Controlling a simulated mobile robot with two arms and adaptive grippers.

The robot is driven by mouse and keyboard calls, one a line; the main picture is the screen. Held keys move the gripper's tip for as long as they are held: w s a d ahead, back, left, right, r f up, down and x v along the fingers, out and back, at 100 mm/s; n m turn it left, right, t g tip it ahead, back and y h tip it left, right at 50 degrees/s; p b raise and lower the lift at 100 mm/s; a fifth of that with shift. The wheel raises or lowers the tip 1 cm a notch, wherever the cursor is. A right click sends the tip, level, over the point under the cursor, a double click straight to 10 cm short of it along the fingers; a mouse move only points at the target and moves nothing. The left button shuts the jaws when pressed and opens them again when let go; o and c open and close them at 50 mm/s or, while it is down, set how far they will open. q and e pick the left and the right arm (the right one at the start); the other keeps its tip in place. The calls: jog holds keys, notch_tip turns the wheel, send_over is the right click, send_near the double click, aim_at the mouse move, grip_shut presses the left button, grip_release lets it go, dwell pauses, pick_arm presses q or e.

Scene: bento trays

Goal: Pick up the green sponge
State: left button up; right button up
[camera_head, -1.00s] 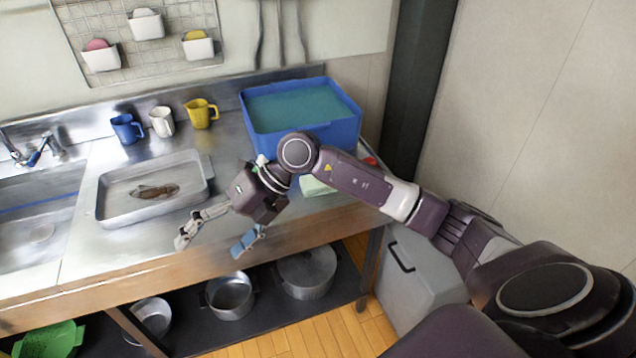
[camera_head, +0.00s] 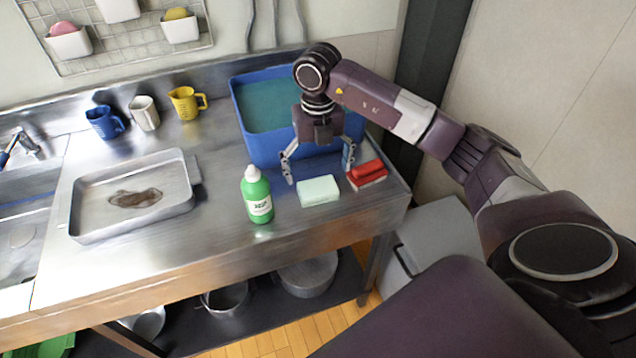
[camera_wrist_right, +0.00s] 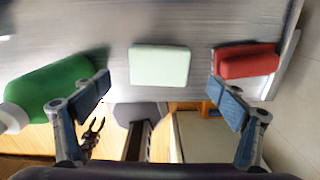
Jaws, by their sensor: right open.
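The pale green sponge (camera_head: 318,191) lies flat on the steel counter, between a green bottle and a red-topped item. In the right wrist view the sponge (camera_wrist_right: 159,66) sits centred ahead of the gap between my fingers. My right gripper (camera_head: 319,166) is open and empty, pointing down just behind the sponge, with its fingers spread to either side. It also shows in the right wrist view (camera_wrist_right: 165,92).
A green bottle (camera_head: 257,195) stands left of the sponge, and a red-and-white brush or block (camera_head: 367,174) lies right. A blue bin (camera_head: 250,141) is behind. A metal tray (camera_head: 88,230) with a brown stain is at left. Counter in front is clear.

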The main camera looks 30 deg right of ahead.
notch_tip(320, 180, down, 3)
jog(key=shift+s+a+f+p, duration=0.1)
jog(key=shift+f+p, duration=0.05)
jog(key=shift+p, duration=0.75)
notch_tip(320, 180, down, 2)
jog(key=shift+f, duration=0.35)
jog(key=shift+c, duration=0.8)
jog(key=shift+w, duration=0.2)
jog(key=c, duration=0.5)
jog(key=shift+c, duration=1.8)
notch_tip(320, 180, up, 12)
jog(key=b, duration=0.2)
pick_arm(q)
jog(key=shift+s+a+r+p, duration=0.15)
jog(key=shift+s+a, duration=0.1)
jog(key=shift+s, duration=0.2)
jog(key=shift+s+a+r+p, duration=0.1)
jog(key=shift+s+a+p, duration=0.1)
jog(key=shift+s, duration=0.25)
pick_arm(e)
notch_tip(320, 180, up, 8)
send_over(318, 186)
